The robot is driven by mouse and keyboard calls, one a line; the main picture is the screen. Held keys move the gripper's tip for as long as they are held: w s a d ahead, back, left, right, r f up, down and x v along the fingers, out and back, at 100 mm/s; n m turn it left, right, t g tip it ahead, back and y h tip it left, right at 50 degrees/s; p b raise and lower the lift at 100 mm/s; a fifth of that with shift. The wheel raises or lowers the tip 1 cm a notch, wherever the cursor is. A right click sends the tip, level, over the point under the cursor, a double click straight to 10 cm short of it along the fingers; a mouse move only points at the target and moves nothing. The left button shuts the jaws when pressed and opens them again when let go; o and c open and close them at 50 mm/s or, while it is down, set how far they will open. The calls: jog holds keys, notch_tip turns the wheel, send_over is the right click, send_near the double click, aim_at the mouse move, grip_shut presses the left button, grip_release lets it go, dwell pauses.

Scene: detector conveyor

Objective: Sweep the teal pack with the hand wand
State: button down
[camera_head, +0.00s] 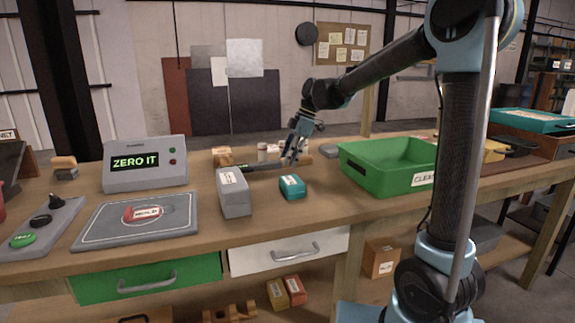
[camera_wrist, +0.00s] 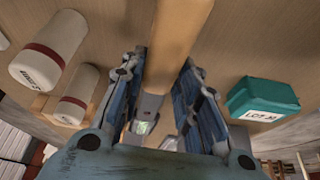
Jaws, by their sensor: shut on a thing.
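The teal pack (camera_head: 292,188) lies on the bench with a white label, left of the green bin. In the wrist view the teal pack (camera_wrist: 262,97) is at the right, apart from my fingers. My gripper (camera_head: 290,158) is low over the back of the bench, behind the pack. The dark hand wand (camera_head: 262,166) reaches left from my gripper, just above or at bench level. In the wrist view my gripper (camera_wrist: 160,115) is shut on a grey part with a small green display (camera_wrist: 145,126), seemingly the wand's handle; my fingers partly hide it.
A grey labelled box (camera_head: 233,193) stands left of the teal pack, close to the wand. A green bin (camera_head: 385,165) is at the right. A console reading ZERO IT (camera_head: 145,163) and a grey pad (camera_head: 95,226) are at the left. White bottles (camera_wrist: 50,50) stand near my gripper.

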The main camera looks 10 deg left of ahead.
notch_tip(320, 180, up, 8)
jog(key=shift+r, duration=0.1)
dwell(0.8)
